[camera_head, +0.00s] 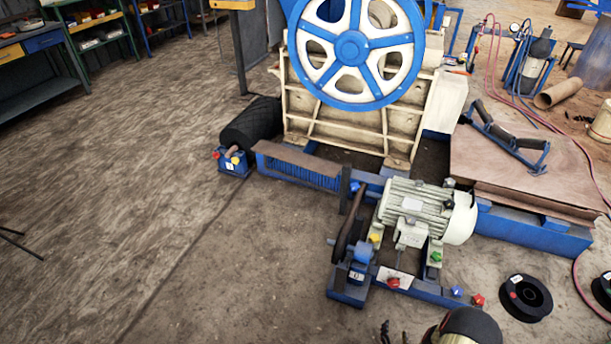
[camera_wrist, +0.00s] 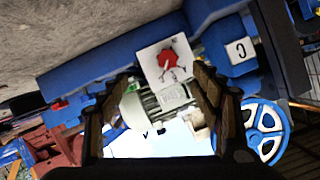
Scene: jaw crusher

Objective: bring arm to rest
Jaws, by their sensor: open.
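My gripper (camera_wrist: 161,82) is open in the wrist view, its two dark fingers spread with nothing held between them. Beyond the fingertips is a white plate (camera_wrist: 150,58) with a red knob (camera_wrist: 168,60), apart from the fingers as far as I can tell. In the head view, part of my arm and the dark finger ends show at the bottom edge, below the motor frame. The same red knob (camera_head: 393,283) sits on the blue frame in front of the pale electric motor (camera_head: 416,206).
The crusher with its blue-and-white flywheel (camera_head: 351,46) stands at the back. A blue frame with coloured knobs lies around the motor. Black pulleys (camera_head: 525,297) lie at right. A brown plate (camera_head: 500,175) is behind them. The floor at left (camera_head: 120,200) is largely clear.

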